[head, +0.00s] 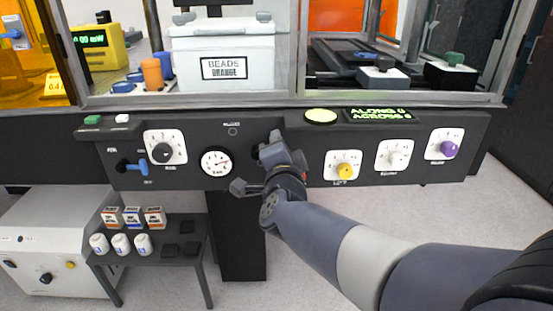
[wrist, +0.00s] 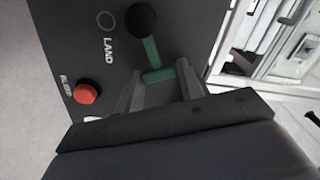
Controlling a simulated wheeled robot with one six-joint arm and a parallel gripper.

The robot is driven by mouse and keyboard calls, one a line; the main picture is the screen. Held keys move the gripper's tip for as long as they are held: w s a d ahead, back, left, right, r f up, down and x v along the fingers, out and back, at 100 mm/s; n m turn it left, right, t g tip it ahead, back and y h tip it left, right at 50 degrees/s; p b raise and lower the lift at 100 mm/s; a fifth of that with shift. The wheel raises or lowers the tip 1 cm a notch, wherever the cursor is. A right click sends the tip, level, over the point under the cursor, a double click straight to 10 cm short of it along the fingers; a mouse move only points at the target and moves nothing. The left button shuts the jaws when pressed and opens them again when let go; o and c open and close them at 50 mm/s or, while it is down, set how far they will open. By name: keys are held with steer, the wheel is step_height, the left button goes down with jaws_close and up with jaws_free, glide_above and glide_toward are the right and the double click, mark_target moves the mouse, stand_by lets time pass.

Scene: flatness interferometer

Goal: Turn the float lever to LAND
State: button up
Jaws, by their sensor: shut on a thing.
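My gripper (wrist: 161,80) is shut on the green part of the lever, with a grey finger on each side. The LAND label (wrist: 108,50) is beside the lever, to its left, with a small ring mark near it. In the head view my gripper (head: 268,158) is against the front panel, right of the round gauge. There it hides the lever.
A red button (wrist: 86,93) is left of my gripper in the wrist view. In the head view, the round gauge (head: 216,162) and blue lever (head: 135,165) are to the left, and the yellow knob (head: 346,170) is to the right. Windows stand above the panel (head: 300,180).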

steer(key=shift+d+f+m+b, duration=0.15)
steer(key=shift+f+m+b, duration=0.55)
steer(key=shift+m+b, duration=0.6)
steer(key=shift+d+f+m+b, duration=0.1)
steer(key=shift+f+m+b, duration=0.55)
steer(key=shift+m+b, duration=0.6)
steer(key=o, duration=1)
steer(key=shift+s+a+p, duration=0.15)
steer(key=shift+s+p, duration=1.7)
steer(key=shift+s, duration=3.6)
